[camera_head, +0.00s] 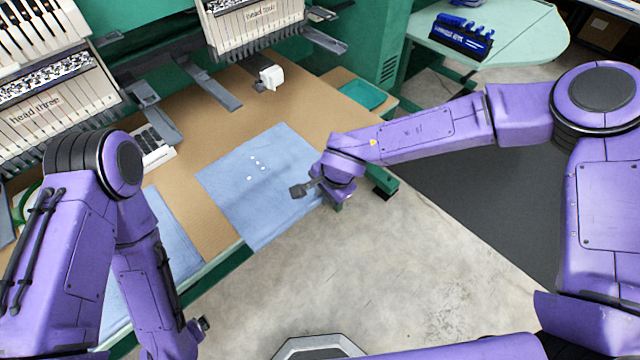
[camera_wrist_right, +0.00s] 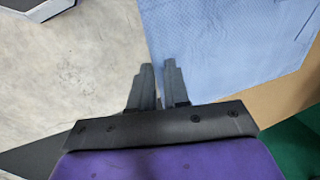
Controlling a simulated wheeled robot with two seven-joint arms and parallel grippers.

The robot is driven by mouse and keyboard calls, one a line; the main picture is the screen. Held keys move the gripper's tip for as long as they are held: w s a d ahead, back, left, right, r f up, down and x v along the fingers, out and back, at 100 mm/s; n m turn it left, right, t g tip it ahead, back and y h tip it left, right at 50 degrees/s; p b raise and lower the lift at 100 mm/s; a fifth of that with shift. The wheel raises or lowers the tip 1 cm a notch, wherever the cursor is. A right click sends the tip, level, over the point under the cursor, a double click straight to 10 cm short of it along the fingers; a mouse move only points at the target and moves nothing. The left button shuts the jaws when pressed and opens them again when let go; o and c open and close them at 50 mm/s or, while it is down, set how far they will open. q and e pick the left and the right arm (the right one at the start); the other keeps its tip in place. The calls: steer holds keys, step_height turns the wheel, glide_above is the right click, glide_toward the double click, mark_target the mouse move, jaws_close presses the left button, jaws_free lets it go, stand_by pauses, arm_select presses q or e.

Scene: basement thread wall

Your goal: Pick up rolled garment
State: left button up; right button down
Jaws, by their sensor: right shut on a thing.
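A light blue cloth garment (camera_head: 255,190) lies flat over the brown table's front edge, with several small white dots on it. No rolled shape shows. My right gripper (camera_wrist_right: 158,68) is at the garment's edge; the blue cloth also shows in the right wrist view (camera_wrist_right: 220,40). Its fingers are close together, shut on the garment's edge; the exact grip is hard to see. In the head view, my right wrist hides the garment's right corner. A second blue cloth (camera_head: 172,235) lies on the left, partly behind my left arm. My left gripper (camera_head: 203,324) is low and barely visible.
Embroidery machine heads (camera_head: 250,22) stand behind the brown table (camera_head: 212,120), with grey arms reaching over it. A white block (camera_head: 271,77) and a teal tray (camera_head: 362,94) are nearby. Concrete floor (camera_head: 330,270) is clear in front.

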steer(key=shift+s+d, duration=0.25)
steer(key=shift+s, duration=0.1)
steer(key=c, duration=1)
jaws_free()
steer(key=v, duration=1)
steer(key=shift+r, duration=0.3)
